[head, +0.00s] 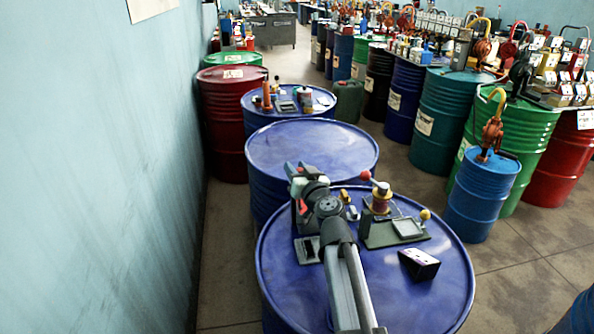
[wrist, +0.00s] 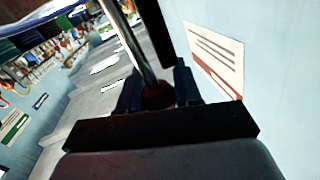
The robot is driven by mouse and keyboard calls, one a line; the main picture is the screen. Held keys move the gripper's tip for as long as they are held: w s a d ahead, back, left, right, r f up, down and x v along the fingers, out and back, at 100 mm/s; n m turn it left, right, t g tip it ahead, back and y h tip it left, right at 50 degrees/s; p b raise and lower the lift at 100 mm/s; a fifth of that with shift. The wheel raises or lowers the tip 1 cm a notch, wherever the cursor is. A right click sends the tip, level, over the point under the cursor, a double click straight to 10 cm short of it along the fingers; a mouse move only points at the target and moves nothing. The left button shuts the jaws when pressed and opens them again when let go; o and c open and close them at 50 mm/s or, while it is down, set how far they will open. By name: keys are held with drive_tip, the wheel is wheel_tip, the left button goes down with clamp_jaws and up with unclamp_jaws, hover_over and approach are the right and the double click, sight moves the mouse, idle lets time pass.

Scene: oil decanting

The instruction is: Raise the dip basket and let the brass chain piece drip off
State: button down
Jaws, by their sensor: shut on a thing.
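In the wrist view my gripper (wrist: 156,88) is shut on a dark red knob (wrist: 157,100) at the end of a metal rod (wrist: 130,42). The rod runs up and left out of the picture. In the head view my gripper (head: 296,172) is over the far left of the front blue drum (head: 300,290); its own links hide the grasp. I cannot make out the dip basket or the brass chain piece in either view. A dark open-topped box (head: 307,249) stands on the drum beside my arm.
Right of my arm, a dark green stand (head: 395,235) carries a red-knobbed lever (head: 367,176), a spool (head: 380,200) and a yellow knob (head: 425,215). A black block (head: 419,264) lies nearer. Another blue drum (head: 312,148) behind has a bare top. A wall (head: 90,150) closes the left.

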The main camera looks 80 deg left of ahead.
wheel_tip(320, 180, up, 7)
drive_tip(key=shift+r, duration=0.2)
drive_tip(key=shift+a, duration=0.15)
drive_tip(key=c, duration=0.8)
unclamp_jaws()
drive_tip(key=shift+c, duration=0.2)
drive_tip(key=shift+o, duration=0.3)
drive_tip(key=shift+w+d+f, duration=0.1)
drive_tip(key=shift+d, duration=0.5)
drive_tip(key=w+d, duration=0.2)
drive_tip(key=d, duration=1)
drive_tip(key=shift+w+d, duration=0.25)
drive_tip(key=shift+d, duration=0.05)
